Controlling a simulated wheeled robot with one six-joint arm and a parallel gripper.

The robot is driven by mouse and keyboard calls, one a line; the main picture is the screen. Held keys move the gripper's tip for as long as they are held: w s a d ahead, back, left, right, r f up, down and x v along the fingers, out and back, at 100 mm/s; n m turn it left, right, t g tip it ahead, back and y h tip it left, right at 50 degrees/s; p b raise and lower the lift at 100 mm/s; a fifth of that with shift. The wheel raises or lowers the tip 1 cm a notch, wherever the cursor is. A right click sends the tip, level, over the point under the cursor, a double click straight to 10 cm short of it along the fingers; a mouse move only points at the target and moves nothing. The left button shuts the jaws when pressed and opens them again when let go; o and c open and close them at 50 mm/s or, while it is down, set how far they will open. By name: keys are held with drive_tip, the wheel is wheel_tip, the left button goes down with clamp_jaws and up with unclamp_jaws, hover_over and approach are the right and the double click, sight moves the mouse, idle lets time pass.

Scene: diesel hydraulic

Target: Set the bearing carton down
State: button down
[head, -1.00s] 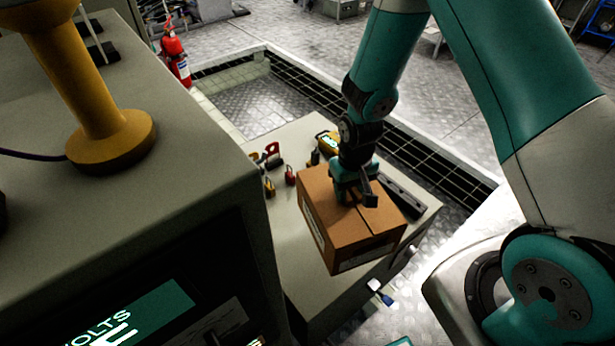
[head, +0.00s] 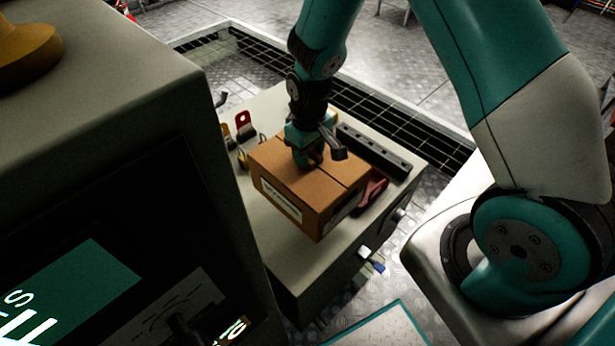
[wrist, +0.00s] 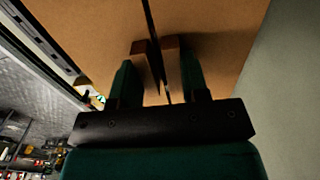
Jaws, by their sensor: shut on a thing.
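The bearing carton (head: 300,183) is a brown cardboard box with a white label on its side. It is over the grey cabinet top (head: 285,258) in the head view, roughly level. I cannot tell whether its underside touches the surface. My gripper (head: 308,160) is at the carton's top, pointing down, shut on it. In the wrist view the gripper's fingers (wrist: 157,65) close at the dark seam of the carton's top (wrist: 215,30). The carton hides part of the cabinet top.
A red padlock-like item (head: 373,188) lies right of the carton, close by. A dark slotted bar (head: 375,150) lies behind it. Red and yellow lock items (head: 243,125) stand at back left. A tall grey console (head: 120,90) rises at left. The cabinet's front left top is clear.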

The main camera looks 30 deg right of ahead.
wheel_tip(320, 180, down, 9)
drive_tip(key=shift+r, duration=0.1)
idle(0.3)
drive_tip(key=shift+f+b, duration=0.2)
drive_tip(key=shift+b, duration=0.15)
drive_tip(key=c, duration=0.6)
unclamp_jaws()
